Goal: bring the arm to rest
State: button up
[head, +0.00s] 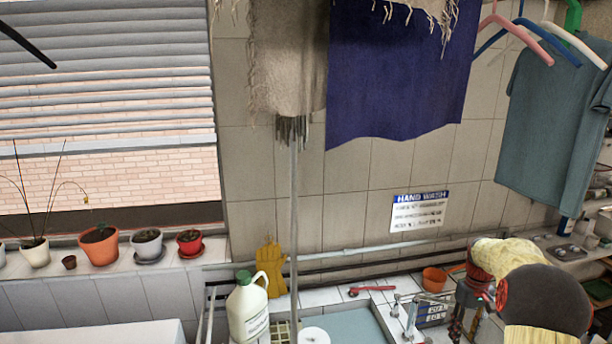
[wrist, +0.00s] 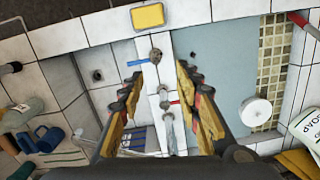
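My gripper (head: 466,318) is at the lower right of the head view, over the sink's tap area, with part of my arm beside it. In the wrist view my gripper (wrist: 158,74) has its two fingers spread wide, with nothing held between them. The metal tap (wrist: 165,104) shows below and between the fingers, and it also appears in the head view (head: 411,316) just left of my gripper. I cannot tell the exact height of the fingertips above the tap.
A white jug (head: 248,310) and a yellow glove (head: 270,268) stand left of the sink basin (head: 345,322). An orange pot (head: 434,279) is close behind my gripper. Clothes on hangers (head: 560,125) hang at upper right. Plant pots line the sill (head: 130,270).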

jog(key=s+a+r+t+b, duration=0.3)
jog(key=s+a+b, duration=0.3)
jog(key=s+a, duration=1)
jog(key=s+a+r+t+b, duration=0.3)
jog(key=s+a+b, duration=0.4)
jog(key=s+a, duration=0.9)
jog(key=shift+s+a+r+t, duration=0.2)
jog(key=shift+a+r+t, duration=0.15)
jog(key=shift+r, duration=0.4)
jog(key=shift+d, duration=0.15)
